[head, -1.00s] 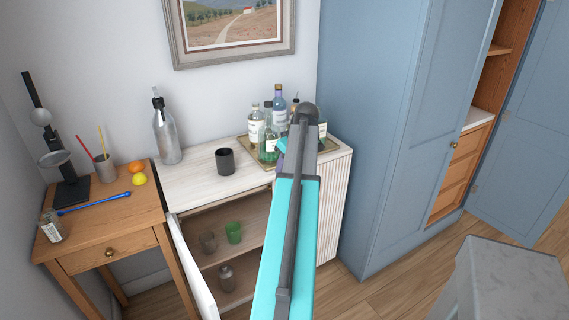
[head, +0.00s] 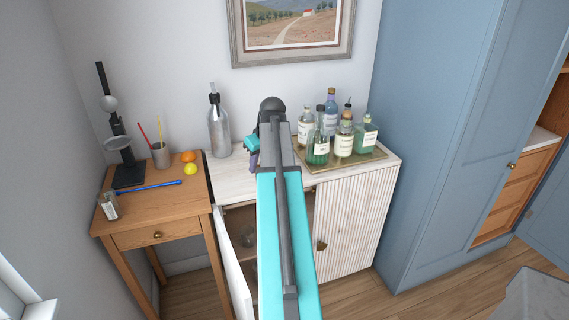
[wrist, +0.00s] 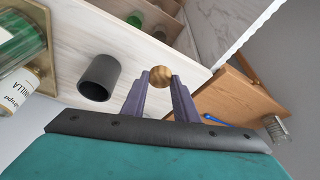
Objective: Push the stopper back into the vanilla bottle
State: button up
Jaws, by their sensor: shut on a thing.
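My gripper (wrist: 160,88) is shut on a round wooden-brown stopper (wrist: 161,75) at its fingertips. In the head view my arm hides the stopper and most of my gripper, which is above the cabinet top, left of the bottles.
A tray (head: 310,168) holds the bottles at the cabinet's right. A dark cup (wrist: 99,78) stands on the cabinet top near my gripper. A tall grey bottle (head: 218,135) is at the back left. The cabinet's left door (head: 233,262) hangs open. A wooden side table (head: 140,208) adjoins.

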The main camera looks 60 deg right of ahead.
jog(key=w+a+r+n+p, duration=0.1)
jog(key=w+a+r, duration=0.1)
jog(key=w+a, duration=0.45)
jog(key=w+a+r+p, duration=0.1)
jog(key=w+a, duration=0.2)
jog(key=a, duration=0.7)
jog(key=w+a+r+n+p, duration=0.1)
jog(key=w+a+r, duration=0.1)
jog(key=w+a, duration=0.5)
jog(key=a+r+p, duration=0.1)
jog(key=a+r, duration=0.1)
jog(key=a, duration=1.2)
jog(key=a+r+n+y+p, duration=0.1)
jog(key=a+r, duration=0.1)
jog(key=a, duration=1.2)
jog(key=shift+a+r+t, duration=0.15)
jog(key=shift+t, duration=0.15)
